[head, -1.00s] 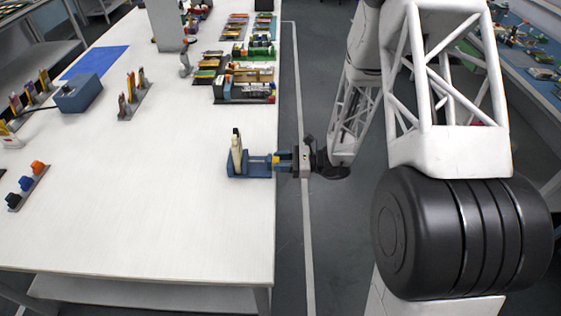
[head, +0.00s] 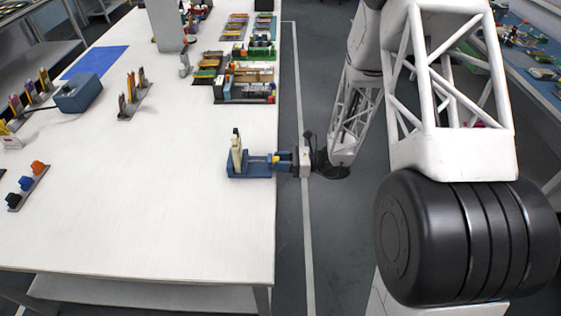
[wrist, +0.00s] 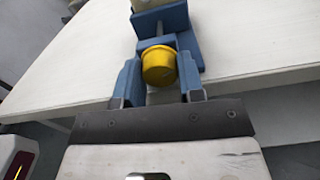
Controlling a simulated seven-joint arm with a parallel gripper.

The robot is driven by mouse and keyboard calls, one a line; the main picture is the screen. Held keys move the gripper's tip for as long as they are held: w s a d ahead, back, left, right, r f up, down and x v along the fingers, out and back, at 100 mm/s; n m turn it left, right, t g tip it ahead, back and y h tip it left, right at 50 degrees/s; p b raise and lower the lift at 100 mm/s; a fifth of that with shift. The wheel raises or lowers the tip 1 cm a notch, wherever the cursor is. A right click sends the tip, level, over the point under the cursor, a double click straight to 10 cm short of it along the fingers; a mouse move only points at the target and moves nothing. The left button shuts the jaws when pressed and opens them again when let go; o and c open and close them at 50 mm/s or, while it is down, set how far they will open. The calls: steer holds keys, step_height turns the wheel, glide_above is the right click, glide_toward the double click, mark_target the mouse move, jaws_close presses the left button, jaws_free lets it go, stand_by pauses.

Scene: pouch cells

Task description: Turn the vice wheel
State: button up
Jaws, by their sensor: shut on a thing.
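The blue vice (head: 248,166) stands at the right edge of the white table in the head view, with a pale upright piece (head: 237,153) in it. The vice body (wrist: 181,38) also shows at the top of the wrist view. The yellow vice wheel (wrist: 158,66) sits between the two blue fingers of my gripper (wrist: 160,82). In the head view my gripper (head: 283,162) reaches in from the right, level with the vice screw, and hides most of the wheel. The fingers are shut on the wheel.
Racks of coloured parts (head: 245,88) stand behind the vice along the table's right side. A blue box (head: 78,93), a blue mat (head: 97,62) and a rack with coloured knobs (head: 28,186) are farther left. The white table (head: 150,220) is clear in front.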

steer(key=o, duration=0.9)
steer(key=shift+d, duration=0.1)
steer(key=shift+d, duration=3.8)
